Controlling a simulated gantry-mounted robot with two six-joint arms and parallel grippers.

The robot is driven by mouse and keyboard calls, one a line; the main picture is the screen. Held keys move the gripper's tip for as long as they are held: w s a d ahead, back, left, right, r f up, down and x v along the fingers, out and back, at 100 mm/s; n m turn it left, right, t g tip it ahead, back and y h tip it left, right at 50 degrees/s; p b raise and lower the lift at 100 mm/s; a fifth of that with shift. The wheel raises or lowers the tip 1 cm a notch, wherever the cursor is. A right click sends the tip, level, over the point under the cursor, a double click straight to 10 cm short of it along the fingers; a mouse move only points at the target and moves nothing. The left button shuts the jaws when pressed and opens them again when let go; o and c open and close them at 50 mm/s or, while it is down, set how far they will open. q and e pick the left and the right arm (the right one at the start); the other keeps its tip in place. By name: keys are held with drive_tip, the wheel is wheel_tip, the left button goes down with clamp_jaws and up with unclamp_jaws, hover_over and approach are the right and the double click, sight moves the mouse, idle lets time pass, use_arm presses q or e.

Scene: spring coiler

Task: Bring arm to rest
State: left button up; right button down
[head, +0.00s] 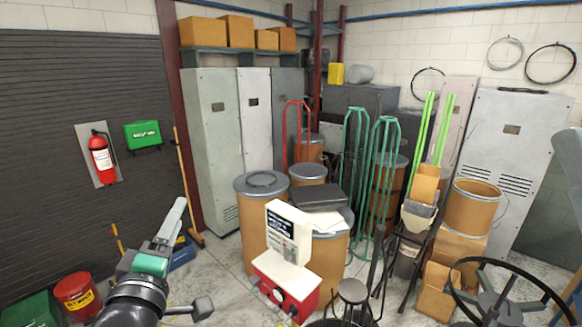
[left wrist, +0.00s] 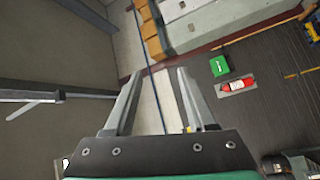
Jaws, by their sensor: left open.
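My left gripper (head: 178,216) comes in from the lower left in the head view, pointing up and away, with a green band behind its grey fingers. In the left wrist view its two fingers (left wrist: 157,75) stand apart with nothing between them. It touches nothing that I can see. My right gripper does not show in either view.
A red and white machine (head: 288,285) stands at the bottom centre, with drums (head: 262,205) behind it. A red bucket (head: 77,293) is at the lower left. A fire extinguisher (head: 101,158) and a green first-aid box (head: 142,134) hang on the dark shutter (head: 70,90).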

use_arm(q)
drive_tip(key=s+d+r+m+t+h, duration=0.1)
drive_tip(key=s+r+m+t, duration=0.3)
drive_tip(key=s+r+m, duration=0.3)
drive_tip(key=s+d+r+m+t+h, duration=0.1)
drive_tip(key=s+r+m+t, duration=0.3)
drive_tip(key=s+r+m, duration=0.4)
drive_tip(key=s+r+h, duration=0.1)
drive_tip(key=s+r, duration=0.3)
drive_tip(key=s, duration=0.2)
drive_tip(key=shift+s+d+r+h, duration=0.15)
drive_tip(key=shift+d+h, duration=0.1)
drive_tip(key=shift+h, duration=0.05)
